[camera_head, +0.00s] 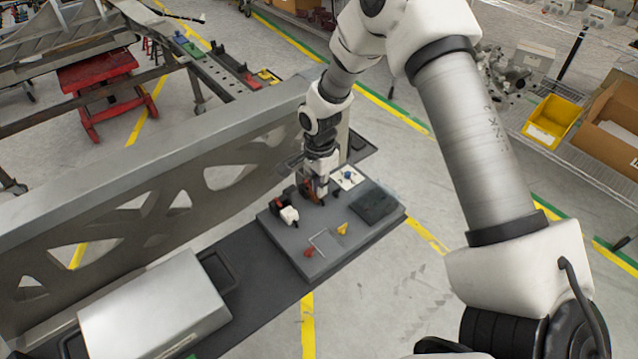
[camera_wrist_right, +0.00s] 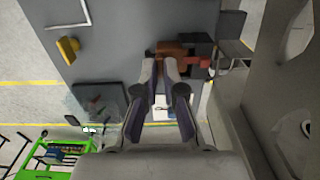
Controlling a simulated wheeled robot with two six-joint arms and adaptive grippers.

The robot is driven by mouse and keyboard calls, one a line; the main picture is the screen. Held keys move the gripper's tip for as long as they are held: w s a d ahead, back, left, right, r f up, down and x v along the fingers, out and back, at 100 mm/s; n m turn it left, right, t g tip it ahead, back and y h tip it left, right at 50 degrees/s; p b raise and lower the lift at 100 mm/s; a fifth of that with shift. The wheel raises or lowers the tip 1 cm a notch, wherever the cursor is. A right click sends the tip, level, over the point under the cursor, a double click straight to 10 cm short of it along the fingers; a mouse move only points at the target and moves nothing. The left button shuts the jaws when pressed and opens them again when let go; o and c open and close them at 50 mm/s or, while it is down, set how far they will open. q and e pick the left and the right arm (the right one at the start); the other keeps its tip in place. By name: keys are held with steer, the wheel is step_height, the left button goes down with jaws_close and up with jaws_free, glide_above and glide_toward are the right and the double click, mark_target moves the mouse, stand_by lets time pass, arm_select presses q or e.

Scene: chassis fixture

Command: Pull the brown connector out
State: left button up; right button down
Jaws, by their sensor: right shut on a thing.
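The brown connector (camera_wrist_right: 172,49) shows in the right wrist view, in front of the fingertips, next to a dark block (camera_wrist_right: 199,43) with a red part. In the head view, red-brown colour (camera_head: 308,187) shows beside the fingers, partly hidden by them. My right gripper (camera_head: 321,193) reaches down to the far part of the grey board (camera_head: 290,250). In the right wrist view its fingers (camera_wrist_right: 161,66) are close together and shut on the brown connector. How far the connector sits in the dark block cannot be told. My left gripper is not in view.
The board also carries a white block (camera_head: 289,214), a yellow piece (camera_head: 342,229), a thin metal handle (camera_head: 322,241) and a dark panel (camera_head: 375,205). A tall grey beam with cut-outs (camera_head: 130,190) stands along the board's left. A silver box (camera_head: 155,310) lies at the near left.

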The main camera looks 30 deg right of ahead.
steer(key=shift+s+f, duration=0.1)
steer(key=shift+s, duration=0.55)
steer(key=c, duration=1.2)
jaws_free()
steer(key=shift+w, duration=0.1)
step_height(320, 180, up, 6)
steer(key=p, duration=0.5)
